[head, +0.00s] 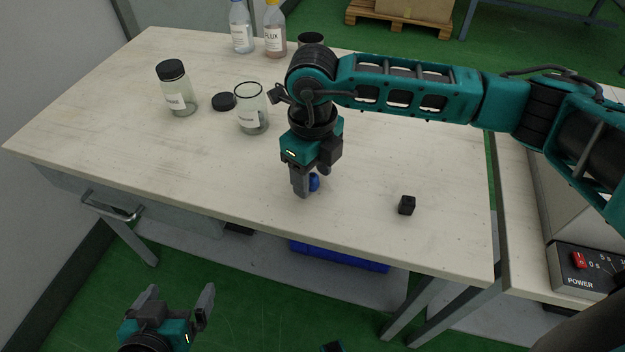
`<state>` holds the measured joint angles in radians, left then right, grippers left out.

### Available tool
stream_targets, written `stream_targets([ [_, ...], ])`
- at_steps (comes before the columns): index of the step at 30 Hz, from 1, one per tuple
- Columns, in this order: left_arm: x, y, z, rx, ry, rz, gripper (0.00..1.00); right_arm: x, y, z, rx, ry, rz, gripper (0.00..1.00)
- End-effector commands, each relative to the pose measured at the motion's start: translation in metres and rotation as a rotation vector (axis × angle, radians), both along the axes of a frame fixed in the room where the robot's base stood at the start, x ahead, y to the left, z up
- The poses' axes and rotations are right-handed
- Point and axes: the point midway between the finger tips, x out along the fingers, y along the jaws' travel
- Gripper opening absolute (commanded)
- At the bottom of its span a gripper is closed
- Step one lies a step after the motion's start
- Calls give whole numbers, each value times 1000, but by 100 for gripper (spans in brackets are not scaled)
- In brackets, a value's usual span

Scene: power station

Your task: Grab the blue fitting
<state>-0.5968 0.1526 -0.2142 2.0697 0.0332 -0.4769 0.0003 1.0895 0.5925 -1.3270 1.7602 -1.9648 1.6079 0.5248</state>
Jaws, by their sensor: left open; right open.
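The blue fitting (314,183) is a small blue piece on the white table, partly hidden behind a finger of my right gripper. My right gripper (311,187) points down over it with its fingers around or beside it; whether they touch it I cannot tell. The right gripper is open. My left gripper (178,298) is open and empty, low in front of the table at the bottom left.
A small black block (407,205) lies to the right on the table (240,180). A capped jar (178,92), a black lid (223,102) and an open jar (252,110) stand at the left. Bottles (274,32) stand at the back. A power unit (585,272) is at the far right.

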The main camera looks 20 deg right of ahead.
Motion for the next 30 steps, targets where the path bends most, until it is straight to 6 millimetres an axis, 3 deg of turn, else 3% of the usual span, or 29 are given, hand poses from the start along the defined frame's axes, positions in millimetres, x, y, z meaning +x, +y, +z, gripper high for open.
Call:
stream_targets([
  [2, 0, 0, -2, -1, 0, -1, 100, 0, 1, -8, 1, 0, 1, 56],
  [8, 0, -1, -1, -1, 0, -1, 100, 0, 1, -9, 1, -2, 2, 56],
  [26, 3, -1, 1, -1, -7, 0, 100, 0, 1, -8, 1, -2, 1, 0],
  [30, 3, -1, 1, -2, -7, 0, 100, 0, 1, -8, 1, -2, 1, 0],
])
